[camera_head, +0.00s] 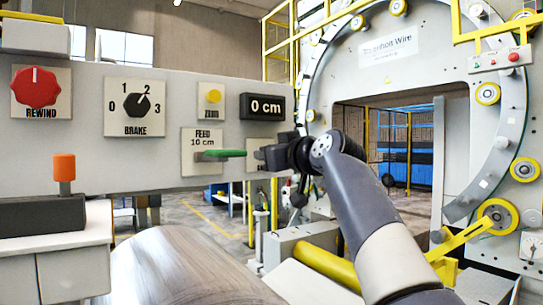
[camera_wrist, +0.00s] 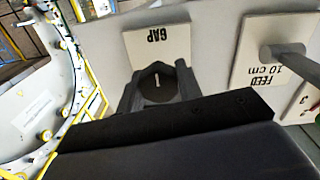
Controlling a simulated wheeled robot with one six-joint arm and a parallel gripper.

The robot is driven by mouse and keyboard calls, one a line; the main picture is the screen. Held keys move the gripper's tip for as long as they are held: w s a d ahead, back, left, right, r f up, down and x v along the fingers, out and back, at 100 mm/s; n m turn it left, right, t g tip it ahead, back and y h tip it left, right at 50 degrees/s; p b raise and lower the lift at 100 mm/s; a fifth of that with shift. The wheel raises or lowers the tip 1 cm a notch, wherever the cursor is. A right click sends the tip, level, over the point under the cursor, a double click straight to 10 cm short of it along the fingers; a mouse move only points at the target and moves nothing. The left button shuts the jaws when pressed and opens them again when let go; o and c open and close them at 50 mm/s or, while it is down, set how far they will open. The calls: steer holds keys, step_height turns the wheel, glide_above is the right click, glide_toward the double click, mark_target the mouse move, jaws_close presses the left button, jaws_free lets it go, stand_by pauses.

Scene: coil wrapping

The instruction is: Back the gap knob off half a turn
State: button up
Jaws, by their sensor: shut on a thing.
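The gap knob (camera_wrist: 157,84) is a dark round knob with a white pointer line, on a white plate marked GAP (camera_wrist: 158,43) in the wrist view, where the lettering appears upside down. My gripper (camera_wrist: 158,88) is shut on the knob, with one finger on each side of it. In the head view my gripper (camera_head: 268,157) reaches the right end of the grey control panel (camera_head: 60,160). There the knob is hidden behind the gripper and wrist.
Beside the gripper is the green FEED lever (camera_head: 220,154), which juts out from the panel. The panel also bears a red REWIND knob (camera_head: 34,90), a BRAKE dial (camera_head: 136,105) and a 0 cm display (camera_head: 263,107). A large ring machine (camera_head: 318,75) stands at the right.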

stand_by(0.4)
steer(key=o, duration=1)
steer(key=b+v, duration=0.3)
steer(key=v, duration=0.7)
steer(key=shift+s+d, duration=0.2)
steer(key=shift+s, duration=0.05)
steer(key=p+x, duration=0.3)
steer(key=x, duration=0.8)
steer(key=shift+s, duration=0.1)
steer(key=shift+s, duration=0.1)
